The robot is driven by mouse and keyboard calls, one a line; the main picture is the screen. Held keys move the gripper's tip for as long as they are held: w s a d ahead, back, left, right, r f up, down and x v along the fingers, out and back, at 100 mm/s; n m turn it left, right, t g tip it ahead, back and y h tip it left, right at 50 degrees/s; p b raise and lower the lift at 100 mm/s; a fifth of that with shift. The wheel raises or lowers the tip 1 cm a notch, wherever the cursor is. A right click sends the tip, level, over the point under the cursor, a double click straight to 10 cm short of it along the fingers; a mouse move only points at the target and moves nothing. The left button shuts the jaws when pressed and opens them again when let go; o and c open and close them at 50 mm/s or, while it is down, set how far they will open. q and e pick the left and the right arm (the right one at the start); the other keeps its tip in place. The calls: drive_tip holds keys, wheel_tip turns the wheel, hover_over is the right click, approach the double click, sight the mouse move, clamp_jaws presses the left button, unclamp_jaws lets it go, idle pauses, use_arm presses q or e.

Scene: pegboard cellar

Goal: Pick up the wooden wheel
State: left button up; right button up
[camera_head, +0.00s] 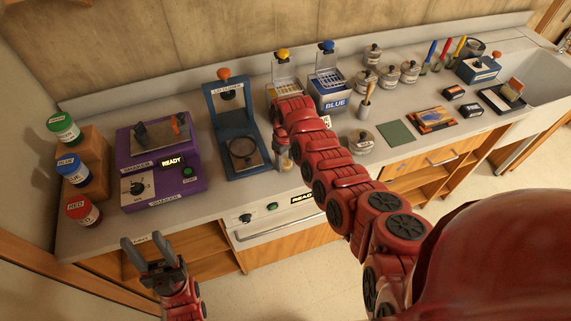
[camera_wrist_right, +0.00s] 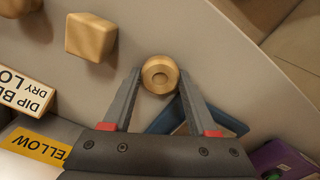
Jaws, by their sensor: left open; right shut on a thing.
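The wooden wheel (camera_wrist_right: 159,74), a round tan disc with a hole at its centre, sits between the fingertips of my right gripper (camera_wrist_right: 160,82) in the right wrist view. Both fingers touch its sides. In the head view my right gripper (camera_head: 283,145) is over the counter, just right of the blue-framed stand, and a small tan piece shows at its tip. My left gripper (camera_head: 143,242) is open and empty, low in front of the counter's left part.
On the counter (camera_head: 220,202) stand a purple shaker (camera_head: 140,195), a blue-framed stand (camera_head: 215,110) and a blue bin (camera_head: 328,100). Several jars and tools are at the right, near the sink (camera_head: 545,75). In the wrist view a wooden block (camera_wrist_right: 91,37) lies near the wheel.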

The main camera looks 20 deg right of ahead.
drive_tip(key=c, duration=0.4)
drive_tip(key=shift+r, duration=0.15)
